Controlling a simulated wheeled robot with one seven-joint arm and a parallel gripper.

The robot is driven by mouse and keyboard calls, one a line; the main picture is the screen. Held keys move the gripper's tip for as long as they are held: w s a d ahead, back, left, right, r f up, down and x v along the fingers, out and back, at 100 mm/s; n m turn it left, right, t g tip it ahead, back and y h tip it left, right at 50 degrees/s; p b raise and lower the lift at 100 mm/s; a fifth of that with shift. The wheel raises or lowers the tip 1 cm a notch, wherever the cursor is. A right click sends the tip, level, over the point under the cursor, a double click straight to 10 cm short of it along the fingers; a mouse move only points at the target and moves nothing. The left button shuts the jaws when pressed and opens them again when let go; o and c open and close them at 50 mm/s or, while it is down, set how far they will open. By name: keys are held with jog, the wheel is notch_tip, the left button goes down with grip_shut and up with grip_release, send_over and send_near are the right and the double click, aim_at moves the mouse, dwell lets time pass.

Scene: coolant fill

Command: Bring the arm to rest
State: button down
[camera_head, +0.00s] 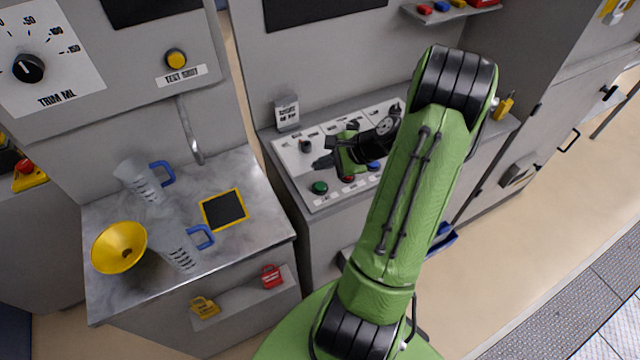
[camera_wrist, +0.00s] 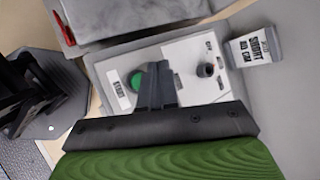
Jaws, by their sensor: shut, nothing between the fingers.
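My green arm rises from the lower middle of the head view and bends at a dark elbow joint near the top. My gripper (camera_head: 322,162) hangs over the control panel (camera_head: 325,195), pointing left. In the wrist view my gripper (camera_wrist: 157,70) has its two dark fingers together, with nothing between them. The fingertips appear beside the green button (camera_wrist: 137,82) on the panel. I cannot tell whether they touch anything. The green button also shows in the head view (camera_head: 320,187), below and apart from the fingertips.
Left of the panel, a metal counter (camera_head: 255,255) holds two clear jugs with blue handles, a yellow funnel (camera_head: 118,248) and a black pad with a yellow border (camera_head: 224,209). A small sign (camera_head: 287,112) stands behind the panel. Open floor (camera_head: 560,215) lies to the right.

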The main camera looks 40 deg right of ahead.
dwell(0.3)
jog(key=s+a+r+n+g+h, duration=0.1)
jog(key=a+r+n+g, duration=0.1)
jog(key=a+r+n, duration=0.5)
jog(key=a+r+n+g+h, duration=0.1)
jog(key=a+r+n+g, duration=0.1)
jog(key=a+r+n, duration=0.45)
jog(key=s+a+r+n+t+h, duration=0.1)
jog(key=s+a+r+n, duration=0.3)
jog(key=s+a+n, duration=0.4)
jog(key=s+a, duration=0.1)
jog(key=s, duration=0.4)
jog(key=shift+s+a+h, duration=0.35)
jog(key=shift+a+h, duration=0.05)
jog(key=shift+r+n, duration=0.1)
jog(key=shift+n, duration=0.15)
